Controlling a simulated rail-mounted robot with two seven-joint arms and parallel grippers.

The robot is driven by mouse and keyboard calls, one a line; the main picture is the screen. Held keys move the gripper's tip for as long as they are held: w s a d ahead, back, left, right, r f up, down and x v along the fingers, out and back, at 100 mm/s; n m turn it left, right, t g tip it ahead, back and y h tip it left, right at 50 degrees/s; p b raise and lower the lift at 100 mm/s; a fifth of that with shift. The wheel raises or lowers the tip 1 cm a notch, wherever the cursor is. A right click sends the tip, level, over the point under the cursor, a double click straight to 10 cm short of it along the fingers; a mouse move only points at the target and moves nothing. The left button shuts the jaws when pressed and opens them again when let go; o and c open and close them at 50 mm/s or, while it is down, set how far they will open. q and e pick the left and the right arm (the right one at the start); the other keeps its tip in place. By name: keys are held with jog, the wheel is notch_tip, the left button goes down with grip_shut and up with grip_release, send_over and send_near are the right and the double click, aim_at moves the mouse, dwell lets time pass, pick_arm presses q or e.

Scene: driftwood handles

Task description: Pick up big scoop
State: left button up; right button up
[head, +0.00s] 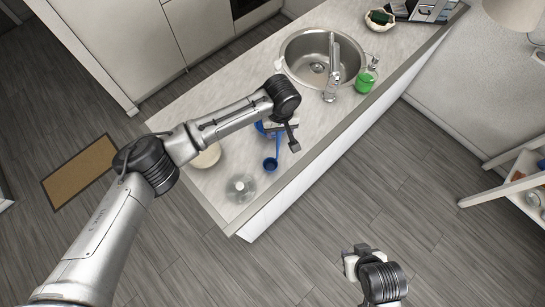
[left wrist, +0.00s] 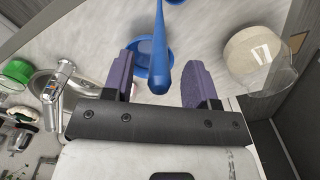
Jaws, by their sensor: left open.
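A blue scoop (head: 270,163) lies on the counter. Its round bowl is toward the front edge, and its handle runs back under my left gripper (head: 289,136). In the left wrist view the blue handle (left wrist: 159,62) shows between the two spread purple fingers of my left gripper (left wrist: 160,82), with space on both sides. I cannot tell the height gap. A second blue rounded piece (left wrist: 146,50) lies behind the handle; the head view shows it (head: 261,128) partly hidden by my arm. I cannot tell which blue piece is bigger. My right gripper (head: 357,260) is over the floor, away from the counter.
A clear glass vessel (head: 241,187) stands near the counter's front corner. The sink (head: 312,60), faucet (head: 331,85) and green-capped bottle (head: 365,82) are farther back. The counter right of the scoop is clear.

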pick_arm(q)
jog(key=shift+f, duration=1.15)
grip_shut()
